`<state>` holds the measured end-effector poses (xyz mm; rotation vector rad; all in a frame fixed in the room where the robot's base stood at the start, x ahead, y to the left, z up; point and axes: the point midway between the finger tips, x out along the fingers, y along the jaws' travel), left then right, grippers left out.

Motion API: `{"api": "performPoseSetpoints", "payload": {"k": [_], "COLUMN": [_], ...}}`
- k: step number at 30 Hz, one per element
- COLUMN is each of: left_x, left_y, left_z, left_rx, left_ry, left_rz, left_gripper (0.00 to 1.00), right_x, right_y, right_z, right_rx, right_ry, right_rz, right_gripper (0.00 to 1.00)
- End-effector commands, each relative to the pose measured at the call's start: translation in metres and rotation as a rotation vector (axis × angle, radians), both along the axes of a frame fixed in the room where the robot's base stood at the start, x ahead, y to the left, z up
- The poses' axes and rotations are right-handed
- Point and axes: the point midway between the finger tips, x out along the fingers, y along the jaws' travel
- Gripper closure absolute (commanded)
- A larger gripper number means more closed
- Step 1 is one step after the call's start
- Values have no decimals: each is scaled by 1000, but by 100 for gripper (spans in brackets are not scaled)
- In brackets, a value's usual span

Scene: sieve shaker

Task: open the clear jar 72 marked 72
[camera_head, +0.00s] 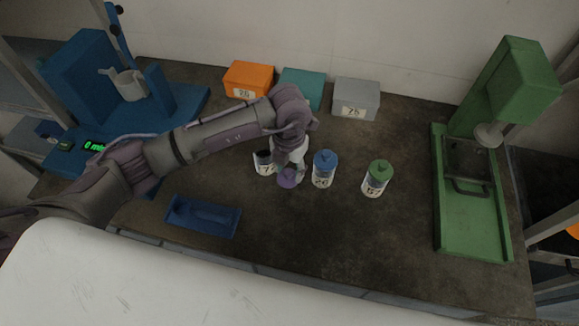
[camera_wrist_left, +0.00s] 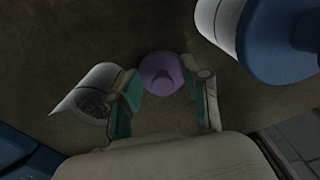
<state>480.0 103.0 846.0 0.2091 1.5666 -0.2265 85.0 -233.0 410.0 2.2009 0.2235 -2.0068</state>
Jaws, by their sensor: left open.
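The clear jar 72 (camera_head: 264,164) stands on the dark table, its label partly hidden by my left gripper (camera_head: 290,168). Its top looks open and dark inside. In the left wrist view the jar (camera_wrist_left: 88,92) is left of the fingers, with dark contents showing at its mouth. A purple lid (camera_head: 287,179) is apart from the jar, at my left fingertips. In the left wrist view the lid (camera_wrist_left: 160,72) lies between the open teal-padded fingers. I cannot tell whether the lid rests fully on the table. My right gripper is not in view.
A blue-lidded jar (camera_head: 324,169) stands close right of the gripper, a green-lidded jar (camera_head: 377,178) further right. Orange (camera_head: 248,80), teal (camera_head: 303,87) and grey (camera_head: 356,98) boxes line the back. A blue tray (camera_head: 202,216) lies front left; a green machine (camera_head: 474,232) stands right.

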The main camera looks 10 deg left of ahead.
Motion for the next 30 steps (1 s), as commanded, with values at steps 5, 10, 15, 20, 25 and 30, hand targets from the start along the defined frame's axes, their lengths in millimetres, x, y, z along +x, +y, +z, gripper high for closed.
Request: {"api": "performPoseSetpoints", "payload": {"k": [5,10,15,20,25,30], "left_x": [2,2,2,2,1,1], "left_y": [0,0,1,1,1,1], "left_z": [22,59,93,114,122,122], "left_rx": [-3,-1,0,-1,0,-1], "left_ry": [-6,-8,-5,-4,0,0], "left_rz": [-2,-1,-1,0,-1,-1], "left_gripper": [53,53,53,53,53,53], "right_x": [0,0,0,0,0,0], "right_y": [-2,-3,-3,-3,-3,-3], "right_z": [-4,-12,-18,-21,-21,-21], "right_rx": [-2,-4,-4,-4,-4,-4], "right_ry": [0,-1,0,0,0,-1], "right_rz": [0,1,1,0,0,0], "right_gripper": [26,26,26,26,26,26]}}
